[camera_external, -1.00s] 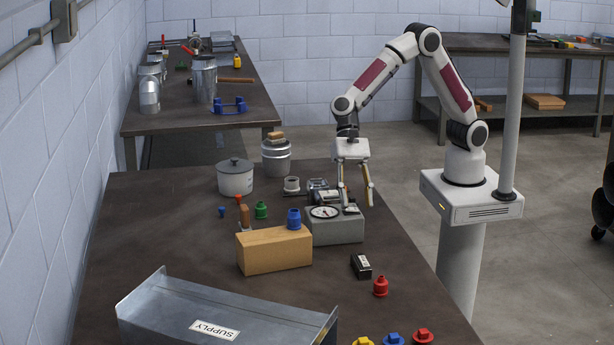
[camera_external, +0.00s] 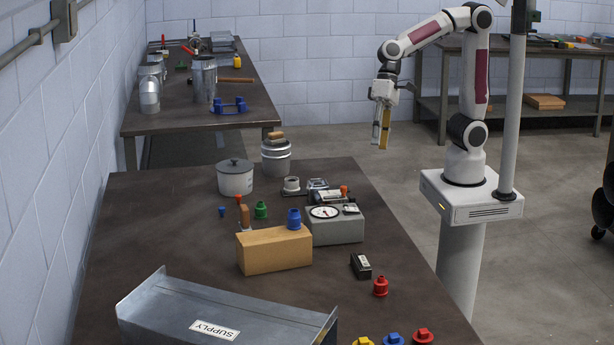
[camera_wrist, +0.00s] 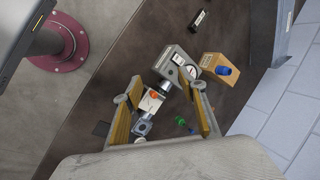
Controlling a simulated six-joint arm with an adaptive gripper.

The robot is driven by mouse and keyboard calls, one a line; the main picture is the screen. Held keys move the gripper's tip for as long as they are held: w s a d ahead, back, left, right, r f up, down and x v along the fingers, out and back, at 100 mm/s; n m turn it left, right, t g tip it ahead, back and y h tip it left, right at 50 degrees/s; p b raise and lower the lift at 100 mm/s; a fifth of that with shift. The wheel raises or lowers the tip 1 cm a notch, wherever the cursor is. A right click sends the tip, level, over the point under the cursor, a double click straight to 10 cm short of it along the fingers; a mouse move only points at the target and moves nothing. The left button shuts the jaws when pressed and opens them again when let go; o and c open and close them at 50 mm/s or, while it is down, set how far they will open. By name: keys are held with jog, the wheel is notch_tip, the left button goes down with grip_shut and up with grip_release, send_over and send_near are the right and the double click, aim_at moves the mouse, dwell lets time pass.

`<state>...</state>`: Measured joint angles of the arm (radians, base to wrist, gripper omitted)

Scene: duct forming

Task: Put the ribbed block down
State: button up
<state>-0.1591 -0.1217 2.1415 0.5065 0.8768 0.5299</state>
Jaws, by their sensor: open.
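My gripper (camera_external: 382,146) is open and empty, well above and to the right of the table, apart from the block. In the wrist view its two fingers (camera_wrist: 160,74) are spread with nothing gripped.
A cardboard-brown box (camera_external: 274,250) with a blue fitting (camera_external: 294,219) stands left of the grey box. A lidded pot (camera_external: 235,177) and several small parts sit behind. A metal SUPPLY tray (camera_external: 228,312) lies in front. The table's left side is mostly clear.

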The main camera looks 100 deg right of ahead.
jog(key=s+d+n+t+h, duration=0.3)
jog(key=s+d+n+h, duration=0.2)
jog(key=s+d, duration=0.9)
jog(key=shift+d+r+n, duration=0.4)
jog(key=shift+d+n, duration=0.6)
jog(key=shift+n, duration=0.2)
